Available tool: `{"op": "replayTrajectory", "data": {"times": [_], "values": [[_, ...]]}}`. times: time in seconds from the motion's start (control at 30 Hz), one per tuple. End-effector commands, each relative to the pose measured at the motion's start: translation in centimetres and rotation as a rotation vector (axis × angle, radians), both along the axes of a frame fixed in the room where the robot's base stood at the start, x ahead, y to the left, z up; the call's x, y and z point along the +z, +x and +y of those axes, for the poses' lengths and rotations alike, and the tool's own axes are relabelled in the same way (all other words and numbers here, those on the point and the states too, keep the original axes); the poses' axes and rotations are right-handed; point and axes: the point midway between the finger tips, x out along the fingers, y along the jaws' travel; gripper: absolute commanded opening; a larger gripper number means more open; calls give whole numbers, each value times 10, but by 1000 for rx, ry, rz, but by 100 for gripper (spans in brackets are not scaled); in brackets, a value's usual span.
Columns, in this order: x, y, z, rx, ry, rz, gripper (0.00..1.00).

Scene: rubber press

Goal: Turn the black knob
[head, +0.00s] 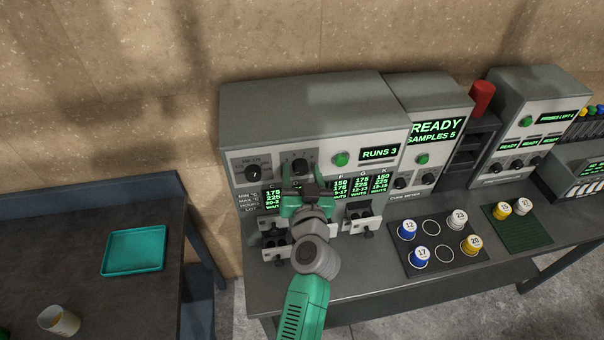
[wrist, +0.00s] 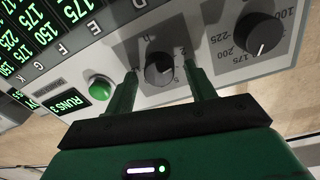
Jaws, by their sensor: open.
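Two black knobs sit on the upper panel of the large grey machine (head: 290,105). The left knob (head: 253,171) has a numbered dial around it and shows at the right of the wrist view (wrist: 258,33). The right knob (head: 299,164) is closer to the green button, and it shows in the wrist view (wrist: 159,68) between my fingers. My gripper (head: 302,181) is open in front of the right knob, with one finger to each side in the wrist view (wrist: 160,78). I cannot tell whether the fingers touch it.
A green button (head: 341,159) and a "RUNS 3" display (head: 380,152) are right of the knobs. Small levers (head: 362,222) stick out below. A dark tray (head: 410,263) with numbered cups lies on the bench at right. A side table with a teal tray (head: 134,251) stands left.

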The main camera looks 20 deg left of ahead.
Motion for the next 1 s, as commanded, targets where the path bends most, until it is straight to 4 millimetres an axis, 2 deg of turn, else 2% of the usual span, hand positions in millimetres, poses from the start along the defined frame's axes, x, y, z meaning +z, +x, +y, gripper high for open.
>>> {"op": "replayTrajectory", "data": {"times": [0.03, 0.23, 0.57, 1.0], "values": [[0, 0, 0, 0, 0, 0, 49], [0, 0, 0, 0, 0, 0, 10], [0, 0, -1, -1, 42, 26, 10], [1, 0, -1, -1, 339, 216, 10]]}}
